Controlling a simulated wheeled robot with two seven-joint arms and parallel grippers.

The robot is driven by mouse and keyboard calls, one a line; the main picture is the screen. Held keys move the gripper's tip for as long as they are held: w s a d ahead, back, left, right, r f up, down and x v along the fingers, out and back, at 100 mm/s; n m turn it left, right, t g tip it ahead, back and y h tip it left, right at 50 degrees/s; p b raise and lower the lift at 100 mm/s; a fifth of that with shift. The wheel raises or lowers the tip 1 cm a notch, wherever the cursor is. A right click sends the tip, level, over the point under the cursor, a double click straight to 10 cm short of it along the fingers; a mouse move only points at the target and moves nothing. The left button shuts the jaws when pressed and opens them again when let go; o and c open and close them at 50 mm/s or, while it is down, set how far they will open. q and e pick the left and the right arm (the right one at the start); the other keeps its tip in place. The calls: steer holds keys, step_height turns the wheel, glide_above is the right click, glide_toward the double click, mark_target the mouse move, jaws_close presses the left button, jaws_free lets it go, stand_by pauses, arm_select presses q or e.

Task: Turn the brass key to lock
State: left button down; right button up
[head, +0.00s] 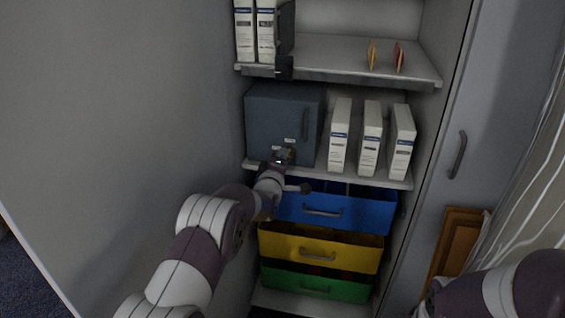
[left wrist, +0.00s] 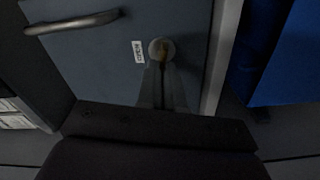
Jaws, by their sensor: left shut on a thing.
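A blue-grey safe box (head: 272,112) with a bar handle stands on the middle shelf, its door closed. In the left wrist view its door (left wrist: 100,60) carries a round lock plate (left wrist: 153,46) and a small white label (left wrist: 138,52) beside it. The brass key (left wrist: 162,49) shows as a brownish piece at the lock plate, mostly hidden by the fingers. My left gripper (left wrist: 164,72) is shut on the key, right at the lock; it also shows in the head view (head: 284,158). My right gripper is not in view, only part of my right arm.
White binders (head: 370,138) stand right of the safe. Below are blue (head: 345,213), yellow (head: 320,246) and green (head: 315,284) drawers. The upper shelf edge (head: 340,77) lies above the safe. The cabinet side wall is close on the left.

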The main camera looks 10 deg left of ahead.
arm_select(q)
steer(key=shift+f+n+b, duration=0.2)
steer(key=shift+n+b, duration=0.45)
steer(key=shift+n, duration=0.85)
steer(key=c, duration=1.3)
jaws_free()
steer(key=shift+a, duration=0.1)
steer(key=shift+s, duration=0.1)
steer(key=s, duration=0.4)
steer(key=s+p, duration=0.1)
steer(key=s, duration=0.3)
steer(key=s+a, duration=0.1)
steer(key=s, duration=0.3)
steer(key=shift+s+p, duration=0.25)
steer(key=shift+p, duration=0.1)
